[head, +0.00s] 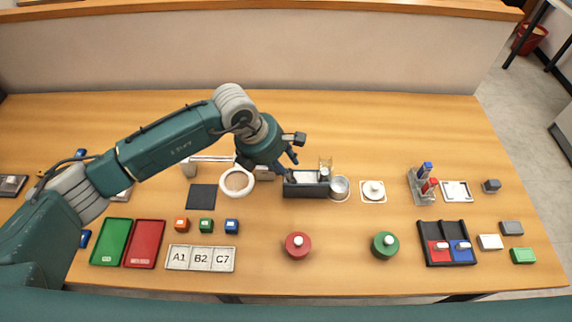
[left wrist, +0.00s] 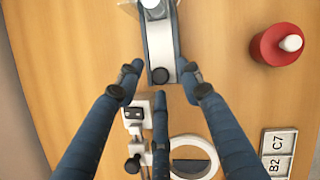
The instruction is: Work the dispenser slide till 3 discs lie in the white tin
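The dispenser (head: 305,190) is a dark, low box with a light grey top, and a clear tube (head: 325,163) stands at its right end. The round whitish tin (head: 340,188) sits against that end; I cannot tell whether discs lie in it. My left gripper (head: 291,158) hangs over the dispenser's left end. In the left wrist view the fingers of the left gripper (left wrist: 161,70) are spread on both sides of the grey slide (left wrist: 159,45) and its black knob (left wrist: 160,76), with nothing held. Contact is unclear. My right gripper is out of view.
A white ring (head: 237,182) stands left of the dispenser, beside a small whitish device (head: 265,173). A red button (head: 298,245) and a green button (head: 385,244) are in front. A white pad with a knob (head: 373,191) lies right of the tin. Table between the buttons is clear.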

